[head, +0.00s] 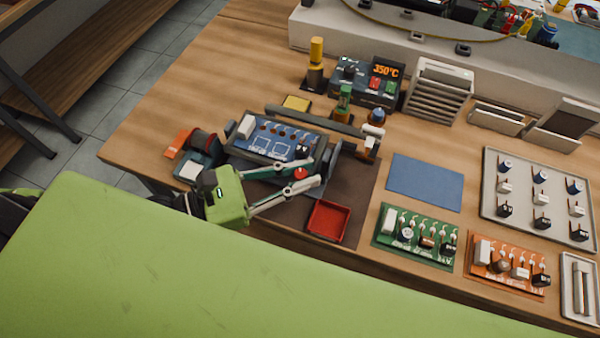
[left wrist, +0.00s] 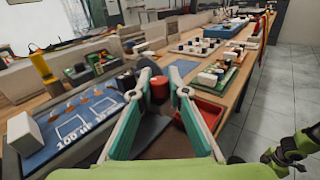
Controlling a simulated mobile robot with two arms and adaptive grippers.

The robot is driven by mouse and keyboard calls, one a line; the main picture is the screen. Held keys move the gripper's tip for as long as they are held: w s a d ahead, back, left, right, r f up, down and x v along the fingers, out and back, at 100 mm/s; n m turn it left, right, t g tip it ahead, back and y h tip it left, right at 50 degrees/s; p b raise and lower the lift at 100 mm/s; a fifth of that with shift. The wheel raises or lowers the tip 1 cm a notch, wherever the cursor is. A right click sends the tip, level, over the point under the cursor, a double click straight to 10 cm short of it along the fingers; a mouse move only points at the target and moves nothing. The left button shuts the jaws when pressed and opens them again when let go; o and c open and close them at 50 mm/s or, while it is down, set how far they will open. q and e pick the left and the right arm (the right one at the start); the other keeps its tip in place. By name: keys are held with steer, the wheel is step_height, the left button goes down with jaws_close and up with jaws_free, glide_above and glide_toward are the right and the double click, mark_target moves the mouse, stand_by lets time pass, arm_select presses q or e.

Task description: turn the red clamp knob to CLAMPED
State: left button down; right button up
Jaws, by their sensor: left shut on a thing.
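The red clamp knob (head: 300,172) is at the front right of the board holder, next to the blue circuit board (head: 262,143). My left gripper (head: 318,171) reaches in from the left, its two long fingers on either side of the knob. In the left wrist view the knob (left wrist: 160,88) sits between the fingertips (left wrist: 161,78), and the gripper is shut on it. The fingers hide part of the knob, and I cannot read any CLAMPED marking. A green and black part of my right arm (left wrist: 290,150) shows at the lower right of the left wrist view; its jaws are unclear.
A red tray (head: 328,221) lies just in front of the knob. A solder spool (head: 203,142) stands left of the board. Behind is a station reading 350°C (head: 368,82). A blue mat (head: 426,182) and green board (head: 417,237) lie to the right.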

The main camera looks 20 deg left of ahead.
arm_select(q)
steer(key=c, duration=1.9)
jaws_free()
steer(key=shift+d, duration=0.15)
steer(key=shift+v, duration=4.05)
steer(key=shift+w, duration=0.1)
